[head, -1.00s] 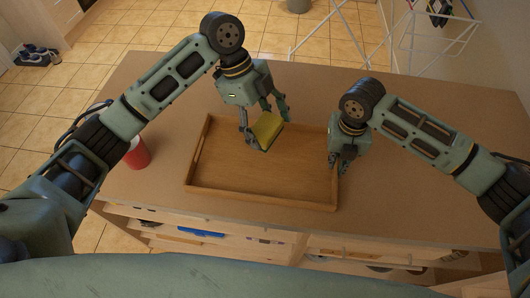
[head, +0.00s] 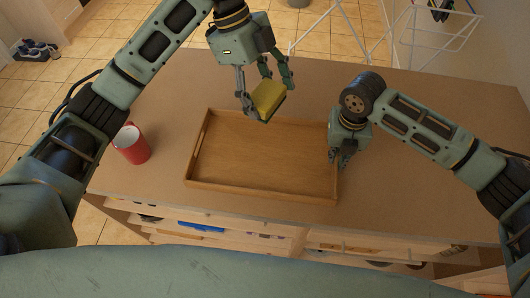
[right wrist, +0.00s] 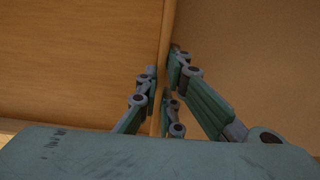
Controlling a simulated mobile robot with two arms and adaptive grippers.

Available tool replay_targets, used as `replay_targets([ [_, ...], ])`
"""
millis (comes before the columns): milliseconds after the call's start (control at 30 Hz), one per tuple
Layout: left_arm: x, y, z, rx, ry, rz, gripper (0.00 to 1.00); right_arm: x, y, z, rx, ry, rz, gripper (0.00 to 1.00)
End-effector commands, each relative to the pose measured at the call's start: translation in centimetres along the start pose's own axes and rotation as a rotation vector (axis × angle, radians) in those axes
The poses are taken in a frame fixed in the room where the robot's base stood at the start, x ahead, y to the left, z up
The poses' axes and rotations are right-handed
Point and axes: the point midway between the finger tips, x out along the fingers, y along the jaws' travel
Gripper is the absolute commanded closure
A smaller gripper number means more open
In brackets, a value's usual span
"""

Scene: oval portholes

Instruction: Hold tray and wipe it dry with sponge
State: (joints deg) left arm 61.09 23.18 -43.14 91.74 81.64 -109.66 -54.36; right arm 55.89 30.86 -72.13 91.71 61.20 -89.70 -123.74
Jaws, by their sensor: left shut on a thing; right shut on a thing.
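A wooden tray (head: 262,190) with raised rims lies on the brown counter. My right gripper (head: 342,162) is shut on the tray's right rim. In the right wrist view its fingers (right wrist: 165,95) sit on both sides of the tray's rim (right wrist: 166,40). My left gripper (head: 264,101) is shut on a yellow sponge (head: 268,96) with a darker underside. It holds the sponge above the far part of the tray, seemingly clear of the tray's floor. The sponge is partly hidden by the fingers.
A red mug (head: 131,145) stands on the counter (head: 420,190) left of the tray. The counter right of the tray is mostly free. Drawers (head: 210,228) with items show below the near edge. A white drying rack (head: 430,40) stands behind.

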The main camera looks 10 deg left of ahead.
Motion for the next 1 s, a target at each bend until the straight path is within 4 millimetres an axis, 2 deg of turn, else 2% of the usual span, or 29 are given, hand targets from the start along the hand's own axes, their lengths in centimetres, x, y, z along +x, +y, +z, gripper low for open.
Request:
replay_targets([
  [133, 0.0, 0.0, 0.0, 0.0, 0.0, 0.0, 0.45, -0.1, 0.0, 0.0, 0.001, -0.001, 0.0, 1.0],
  [200, 0.0, 0.0, 0.0, 0.0, 0.0, 0.0, 0.45, -0.1, 0.0, 0.0, 0.001, -0.001, 0.0, 0.9],
  [400, 0.0, 0.0, 0.0, 0.0, 0.0, 0.0, 0.45, 0.0, 0.0, 0.0, 0.0, -0.001, 0.0, 0.72],
  [767, 0.0, 0.0, 0.0, 0.0, 0.0, 0.0, 0.45, -0.4, 0.0, 0.1, 0.0, -0.001, 0.0, 0.72],
  [867, 0.0, 0.0, 0.0, 0.0, 0.0, 0.0, 0.45, -1.5, 0.1, 0.1, -0.001, -0.002, 0.002, 0.72],
  [1000, 0.0, 0.0, 0.0, 0.0, 0.0, 0.0, 0.45, -4.3, 0.1, 0.1, -0.001, -0.004, 0.002, 0.72],
])
